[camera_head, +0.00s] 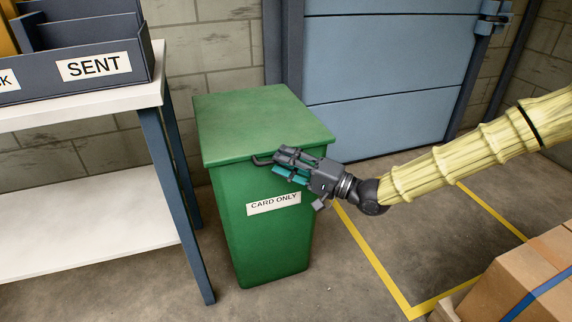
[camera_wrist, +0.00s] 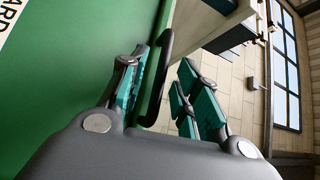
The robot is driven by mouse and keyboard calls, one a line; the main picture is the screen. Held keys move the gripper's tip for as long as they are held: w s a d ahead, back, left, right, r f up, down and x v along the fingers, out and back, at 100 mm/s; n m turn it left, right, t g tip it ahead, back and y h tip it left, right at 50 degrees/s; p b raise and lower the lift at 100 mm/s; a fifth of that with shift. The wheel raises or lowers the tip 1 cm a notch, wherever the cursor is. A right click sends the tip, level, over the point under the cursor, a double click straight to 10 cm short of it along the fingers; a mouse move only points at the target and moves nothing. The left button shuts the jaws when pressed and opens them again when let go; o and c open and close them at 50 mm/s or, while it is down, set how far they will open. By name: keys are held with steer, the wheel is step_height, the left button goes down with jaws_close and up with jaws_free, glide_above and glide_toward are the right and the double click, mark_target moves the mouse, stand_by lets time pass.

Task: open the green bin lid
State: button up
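The green bin (camera_head: 262,225) stands on the floor, with a "CARD ONLY" label on its front. Its green lid (camera_head: 262,118) lies flat and closed on top. A dark handle (camera_head: 263,160) sticks out at the lid's front edge. My gripper (camera_head: 282,162) is at the front of the bin just below the lid's edge, by the handle. In the wrist view, the open fingers with teal pads stand either side of the dark handle (camera_wrist: 157,82). The left finger is close to the handle, and a clear gap shows to the right finger.
A shelf table (camera_head: 85,108) with a "SENT" tray (camera_head: 88,60) stands left of the bin. A blue door (camera_head: 380,75) is behind it. A cardboard box (camera_head: 525,285) stands at lower right, by yellow floor lines (camera_head: 385,275). Open floor lies in front of the bin.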

jaws_close()
stand_by(0.3)
